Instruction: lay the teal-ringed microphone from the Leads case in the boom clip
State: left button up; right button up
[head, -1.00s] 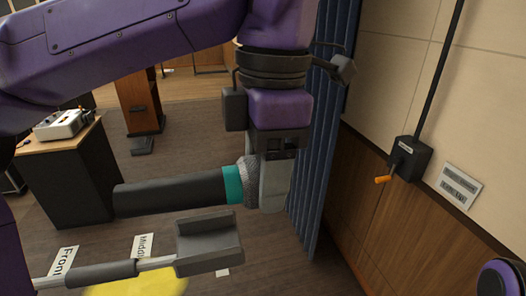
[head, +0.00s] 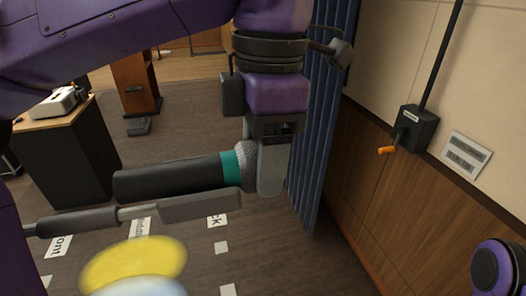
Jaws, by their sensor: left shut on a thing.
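The microphone (head: 170,181) is a dark cylinder with a teal ring (head: 231,170) and a grey mesh head. My left gripper (head: 262,165) is shut on it at the mesh head and holds it level, handle pointing left. The boom clip (head: 200,207), a grey cradle on the end of the boom arm (head: 85,222), lies just below the handle in the picture. The microphone's lower edge overlaps the clip's upper edge, and I cannot tell whether they touch. The Leads case is not identifiable here. My right gripper is not in view.
A blue curtain (head: 318,130) hangs just right of my left gripper. A wall box with an orange handle (head: 415,130) is further right. A dark cabinet (head: 65,150) with a device on top stands left. A yellow disc (head: 133,262) and floor labels show below.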

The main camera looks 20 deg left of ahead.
pick_arm(q)
jog(key=o, duration=1.3)
jog(key=shift+s, duration=0.1)
jog(key=shift+o, duration=0.2)
jog(key=shift+r, duration=0.4)
jog(key=r+p, duration=0.1)
jog(key=r, duration=0.2)
jog(key=r+p, duration=0.1)
jog(key=r, duration=0.2)
jog(key=r+p, duration=0.2)
jog(key=r, duration=0.2)
jog(key=shift+d, duration=0.3)
jog(key=shift+w+f, duration=0.1)
jog(key=shift+w, duration=0.1)
